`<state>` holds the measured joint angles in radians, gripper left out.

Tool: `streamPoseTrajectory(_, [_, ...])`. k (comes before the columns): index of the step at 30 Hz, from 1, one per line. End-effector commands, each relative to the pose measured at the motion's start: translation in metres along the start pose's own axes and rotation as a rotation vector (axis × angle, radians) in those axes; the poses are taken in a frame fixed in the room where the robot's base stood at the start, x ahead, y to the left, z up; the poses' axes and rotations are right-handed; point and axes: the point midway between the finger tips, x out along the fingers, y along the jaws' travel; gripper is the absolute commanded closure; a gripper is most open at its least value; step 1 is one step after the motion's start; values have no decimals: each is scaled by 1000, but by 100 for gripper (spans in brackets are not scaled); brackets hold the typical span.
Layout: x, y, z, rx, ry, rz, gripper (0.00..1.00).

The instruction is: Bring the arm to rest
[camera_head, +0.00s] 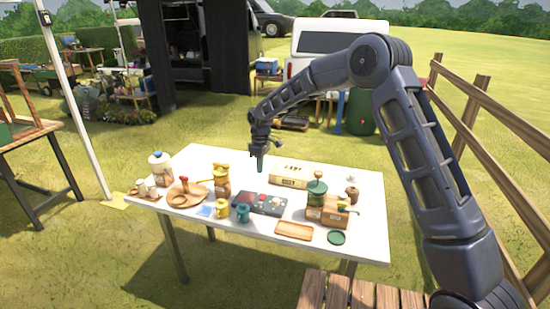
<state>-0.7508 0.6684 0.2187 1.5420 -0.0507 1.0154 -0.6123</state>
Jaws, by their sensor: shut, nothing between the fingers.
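My arm reaches in from the lower right, bends at a high elbow and comes down over the white table (180,217). My gripper (260,168) points down over the back half of the table, above a dark panel with buttons (262,203). It looks shut and empty, and its fingertips are small in this view. It appears apart from the things on the table, though its exact height is hard to tell.
A long cream box (297,175) lies right of my gripper. A green-topped canister (317,190), brown boxes (335,212), a wooden tray (294,230), mugs (243,213) and jars (160,167) crowd the table. A wooden fence (490,120) runs along the right.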

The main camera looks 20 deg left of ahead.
Motion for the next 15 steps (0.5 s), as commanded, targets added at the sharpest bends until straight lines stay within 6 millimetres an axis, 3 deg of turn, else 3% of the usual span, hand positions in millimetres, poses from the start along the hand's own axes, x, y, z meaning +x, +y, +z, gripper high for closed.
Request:
streamPoseTrajectory(5, [-5,2,5,10,2,4,100])
streamPoseTrajectory(8, [-22,7,22,42,9,17,100])
streamPoseTrajectory(15, [-87,22,98,189,36,70,100])
